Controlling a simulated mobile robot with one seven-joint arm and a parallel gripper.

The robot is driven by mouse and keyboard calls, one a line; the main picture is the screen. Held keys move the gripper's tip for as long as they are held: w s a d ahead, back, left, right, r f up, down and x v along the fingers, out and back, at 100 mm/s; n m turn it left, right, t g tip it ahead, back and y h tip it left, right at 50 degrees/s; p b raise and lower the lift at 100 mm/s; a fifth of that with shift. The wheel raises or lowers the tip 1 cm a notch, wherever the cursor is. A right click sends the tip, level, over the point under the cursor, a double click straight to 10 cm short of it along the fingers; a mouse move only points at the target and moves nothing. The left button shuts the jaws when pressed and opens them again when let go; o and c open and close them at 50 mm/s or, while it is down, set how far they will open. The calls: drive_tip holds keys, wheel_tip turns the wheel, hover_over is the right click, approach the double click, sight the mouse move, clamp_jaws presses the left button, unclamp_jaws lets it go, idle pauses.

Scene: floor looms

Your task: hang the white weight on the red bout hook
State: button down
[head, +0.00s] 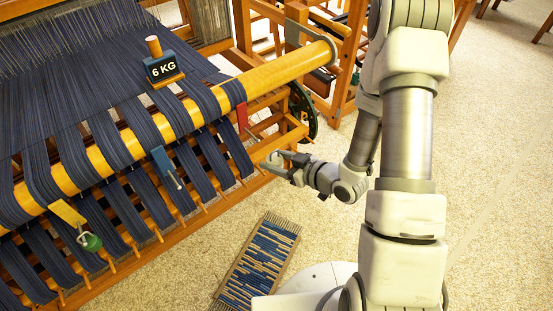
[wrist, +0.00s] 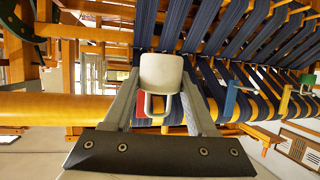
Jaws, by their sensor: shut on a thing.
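The white weight (wrist: 161,72) is between the fingertips of my gripper (wrist: 161,84) in the wrist view, with a pale wire loop on its near side. My gripper (head: 279,162) is shut on it. In the head view the gripper is in front of the loom's right end, below and right of the red bout hook (head: 241,116). In the wrist view the red hook (wrist: 140,106) shows behind the fingers, partly covered by the left finger and the loop. The weight and hook look apart. The weight is too small to make out clearly in the head view.
A blue hook (head: 163,164) and a yellow hook (head: 67,212) hang further left, a green weight (head: 91,242) at the yellow one. The wooden beam (head: 280,69) is close.

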drive_tip(key=w+a+f, duration=0.1)
drive_tip(key=w+a, duration=0.4)
drive_tip(key=w, duration=0.2)
drive_tip(key=shift+w+a+f+b, duration=0.15)
drive_tip(key=shift+w+f+b, duration=0.15)
drive_tip(key=shift+w, duration=0.1)
idle(0.7)
idle(0.7)
drive_tip(key=shift+c, duration=0.6)
unclamp_jaws()
drive_tip(key=p+v, duration=0.1)
drive_tip(key=v, duration=1.6)
drive_tip(key=shift+r+p, duration=0.2)
drive_tip(key=shift+p, duration=0.2)
